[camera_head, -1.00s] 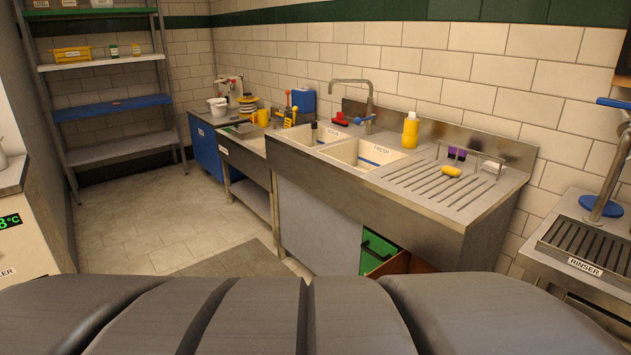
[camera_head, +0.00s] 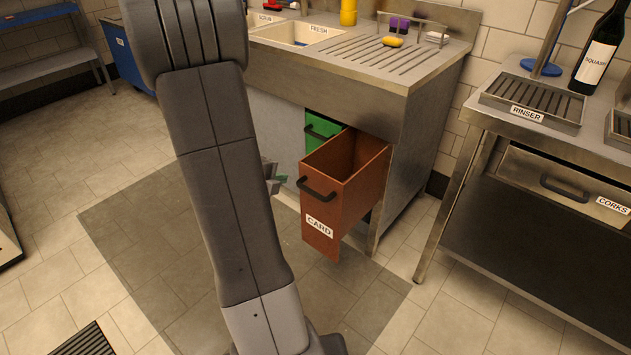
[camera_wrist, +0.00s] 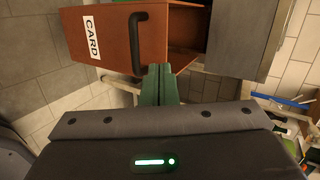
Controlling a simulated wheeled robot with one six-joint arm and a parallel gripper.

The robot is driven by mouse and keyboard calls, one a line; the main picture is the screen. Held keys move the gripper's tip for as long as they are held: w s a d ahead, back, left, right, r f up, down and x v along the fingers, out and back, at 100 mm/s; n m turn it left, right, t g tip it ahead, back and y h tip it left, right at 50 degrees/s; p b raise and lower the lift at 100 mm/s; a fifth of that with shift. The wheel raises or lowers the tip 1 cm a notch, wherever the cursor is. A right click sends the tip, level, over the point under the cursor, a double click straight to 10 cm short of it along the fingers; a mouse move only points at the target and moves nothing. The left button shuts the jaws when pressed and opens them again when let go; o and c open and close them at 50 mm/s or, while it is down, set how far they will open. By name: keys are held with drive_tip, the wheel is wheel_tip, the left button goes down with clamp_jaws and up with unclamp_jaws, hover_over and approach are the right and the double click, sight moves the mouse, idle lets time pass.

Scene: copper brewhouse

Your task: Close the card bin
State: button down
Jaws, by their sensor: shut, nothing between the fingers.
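The card bin (camera_head: 343,196) is a brown, open-topped pull-out bin under the sink unit. It stands pulled out, with a white CARD label and a black handle (camera_head: 317,188) on its front. In the wrist view the bin (camera_wrist: 120,42) appears turned on its side, its handle (camera_wrist: 138,43) just beyond my fingers. My gripper (camera_wrist: 159,72) has its green fingers together and empty, close to the bin front. In the head view my gripper (camera_head: 276,178) is mostly hidden behind my arm, left of the bin. I cannot tell whether it touches the bin.
A green bin (camera_head: 319,131) sits beside the card bin, farther in under the sink unit (camera_head: 330,75). The rinser table (camera_head: 530,130) with a CORKS drawer (camera_head: 560,185) stands at the right. The tiled floor in front is clear.

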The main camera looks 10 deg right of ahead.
drive_tip(key=f+m+g+h, duration=0.1)
drive_tip(key=f+m, duration=0.1)
drive_tip(key=b, duration=0.4)
approach(321, 175)
wheel_tip(321, 175, down, 4)
drive_tip(key=w+d, duration=0.3)
drive_tip(key=shift+w+d+r, duration=0.1)
drive_tip(key=shift+d+r, duration=0.25)
drive_tip(key=shift+d, duration=0.05)
drive_tip(key=shift+w+d, duration=0.2)
drive_tip(key=shift+d, duration=0.05)
drive_tip(key=shift+d+r, duration=0.1)
